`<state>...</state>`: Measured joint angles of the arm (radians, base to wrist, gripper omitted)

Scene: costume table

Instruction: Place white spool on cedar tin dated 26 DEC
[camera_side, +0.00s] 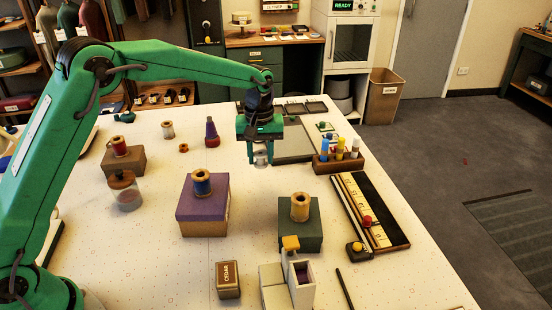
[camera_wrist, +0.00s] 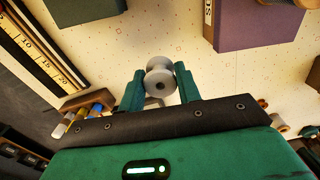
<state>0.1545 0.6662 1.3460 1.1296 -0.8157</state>
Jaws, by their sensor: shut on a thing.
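My gripper (camera_side: 260,163) is shut on a pale white-grey spool (camera_wrist: 160,84), held between its two green fingers above the far middle of the table. In the side view the fingers partly cover this spool. A small brown tin marked CEDAR (camera_side: 228,280) stands at the near edge of the table, well apart from my gripper. I cannot read a date on it. Nothing rests on its top. Another pale spool (camera_side: 167,131) stands on the table at the far left.
A purple box (camera_side: 203,213) with a blue spool and a dark green box (camera_side: 313,237) with a tan spool stand mid-table. A white holder (camera_side: 286,285) stands right of the tin. A ruler board (camera_side: 370,212) lies at right.

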